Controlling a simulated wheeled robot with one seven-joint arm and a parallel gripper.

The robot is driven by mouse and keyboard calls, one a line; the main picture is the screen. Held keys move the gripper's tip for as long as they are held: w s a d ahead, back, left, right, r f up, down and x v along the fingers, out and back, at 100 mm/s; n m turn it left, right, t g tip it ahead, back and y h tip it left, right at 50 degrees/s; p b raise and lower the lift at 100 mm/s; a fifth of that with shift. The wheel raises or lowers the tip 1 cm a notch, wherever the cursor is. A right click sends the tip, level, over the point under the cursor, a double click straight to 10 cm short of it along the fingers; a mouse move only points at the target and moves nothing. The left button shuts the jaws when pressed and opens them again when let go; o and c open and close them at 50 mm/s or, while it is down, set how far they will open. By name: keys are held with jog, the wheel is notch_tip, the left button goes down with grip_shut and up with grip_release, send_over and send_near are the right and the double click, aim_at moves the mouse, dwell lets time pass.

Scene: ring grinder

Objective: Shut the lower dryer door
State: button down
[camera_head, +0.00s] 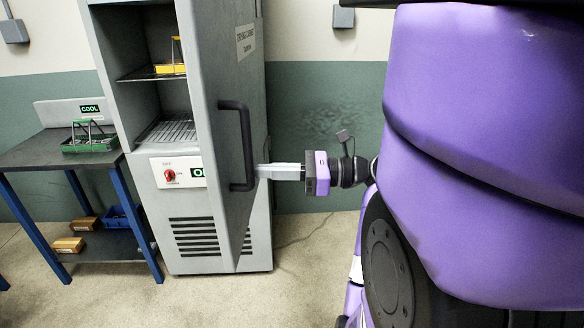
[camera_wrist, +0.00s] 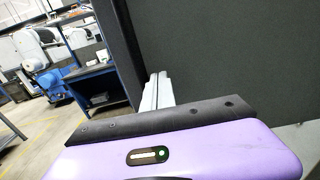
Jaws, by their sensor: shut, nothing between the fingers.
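The grey drying cabinet (camera_head: 190,262) stands left of centre in the head view, its top cut off. Its grey door (camera_head: 222,75) is swung open on the right side, and the shelves inside are exposed. A black bar handle (camera_head: 249,150) is on the door's outer face. My gripper (camera_head: 264,171) is shut and empty, reaching in from the right at the height of the handle's lower part. Its pale fingertips are beside the handle; I cannot tell if they touch the door. In the wrist view the fingers (camera_wrist: 156,92) are together beside a large dark panel (camera_wrist: 230,55).
A yellow rack (camera_head: 172,68) is on the cabinet's upper shelf. A red knob (camera_head: 169,175) is on the front panel. A table (camera_head: 40,150) with a green rack (camera_head: 90,142) stands at the left. The floor (camera_head: 110,290) in front is clear.

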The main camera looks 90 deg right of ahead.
aim_at(232, 171)
jog(key=shift+w+d+p, duration=0.1)
jog(key=shift+w+p, duration=0.25)
jog(key=shift+w, duration=1.65)
